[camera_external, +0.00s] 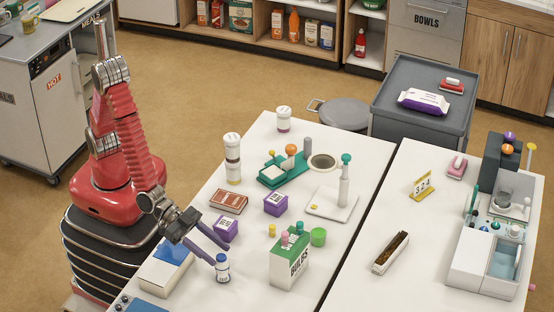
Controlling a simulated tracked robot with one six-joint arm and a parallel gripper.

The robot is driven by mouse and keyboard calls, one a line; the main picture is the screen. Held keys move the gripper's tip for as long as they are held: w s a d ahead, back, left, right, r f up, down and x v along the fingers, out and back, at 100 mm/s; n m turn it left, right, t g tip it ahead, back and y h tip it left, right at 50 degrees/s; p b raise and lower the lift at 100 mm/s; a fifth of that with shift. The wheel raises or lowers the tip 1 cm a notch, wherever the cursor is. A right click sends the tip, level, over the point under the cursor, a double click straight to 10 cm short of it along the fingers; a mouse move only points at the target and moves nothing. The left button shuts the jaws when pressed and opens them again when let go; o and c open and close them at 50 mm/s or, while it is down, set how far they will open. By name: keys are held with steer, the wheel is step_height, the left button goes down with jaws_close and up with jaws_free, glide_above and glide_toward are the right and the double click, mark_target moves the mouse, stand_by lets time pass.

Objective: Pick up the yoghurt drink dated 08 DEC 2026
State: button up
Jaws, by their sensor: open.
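A small white bottle with a blue cap and blue band (222,270) stands upright on the white table, near its front left edge. It looks like a yoghurt drink, but its date is too small to read. My gripper (220,254) is open, its two dark fingers reaching down toward this bottle's top. One fingertip overlaps the cap in the picture; I cannot tell whether it touches. Other white containers stand farther back: one with a purplish base (284,125), and a pair, one above the other in the picture, the upper dark-banded (232,147) and the lower yellow-banded (233,173).
Purple boxes (275,204) and (226,229), a brown-red box (228,201) and a green-white box (289,265) stand near my gripper. A blue-white box (166,266) lies to its left. A green rack (282,173) and a white stand (332,207) are farther back.

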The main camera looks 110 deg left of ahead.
mark_target(219, 255)
steer(key=shift+x, duration=1.65)
steer(key=shift+c, duration=0.3)
jaws_close()
